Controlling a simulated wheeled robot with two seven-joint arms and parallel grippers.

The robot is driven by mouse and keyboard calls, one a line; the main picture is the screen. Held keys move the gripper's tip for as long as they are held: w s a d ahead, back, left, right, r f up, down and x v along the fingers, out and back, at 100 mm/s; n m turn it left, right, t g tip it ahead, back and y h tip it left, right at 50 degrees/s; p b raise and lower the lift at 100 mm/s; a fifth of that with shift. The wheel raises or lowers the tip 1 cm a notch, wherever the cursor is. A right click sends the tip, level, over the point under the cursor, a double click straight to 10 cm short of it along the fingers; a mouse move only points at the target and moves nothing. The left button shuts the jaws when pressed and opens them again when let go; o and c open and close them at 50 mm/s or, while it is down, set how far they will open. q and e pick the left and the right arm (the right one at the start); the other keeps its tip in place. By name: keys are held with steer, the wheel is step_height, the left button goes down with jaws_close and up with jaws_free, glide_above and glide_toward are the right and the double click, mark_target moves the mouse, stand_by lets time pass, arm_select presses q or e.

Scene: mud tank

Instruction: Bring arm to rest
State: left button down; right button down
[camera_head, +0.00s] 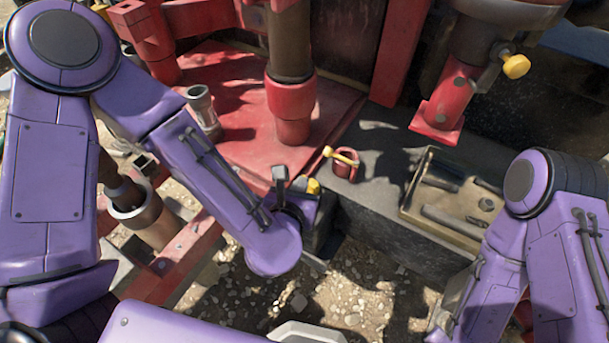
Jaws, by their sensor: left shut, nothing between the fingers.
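My left arm (180,130) is purple and comes in from the left, bent at the elbow, with its forearm reaching down to the middle of the view. My left gripper (292,200) is at the end of it, small, dark and partly hidden by the wrist. It is shut and empty, in front of the red platform's corner. My right arm (525,240), also purple, is folded at the lower right. Its gripper cannot be made out.
A red platform (225,75) with thick posts stands behind my left arm. A small red valve with a yellow handle (342,158) sits on a dark ledge right of my left gripper. A metal tray (420,215) holds several parts. Gravel ground (345,290) lies below.

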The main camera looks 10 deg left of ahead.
arm_select(q)
steer(key=s+a+f+m+g, duration=0.2)
steer(key=s+a+f+m, duration=0.15)
steer(key=f+m, duration=0.6)
steer(key=s+a+f+m+g, duration=0.35)
steer(key=f+m, duration=0.25)
steer(key=m, duration=0.7)
steer(key=s+a+f+m+g+y, duration=0.3)
steer(key=s+a+f+m, duration=0.3)
steer(key=s+a+f, duration=0.3)
steer(key=s+a+g, duration=0.1)
steer(key=s+a, duration=0.3)
steer(key=a, duration=0.1)
steer(key=shift+s+y, duration=0.25)
steer(key=shift+y, duration=0.05)
steer(key=shift+m, duration=0.25)
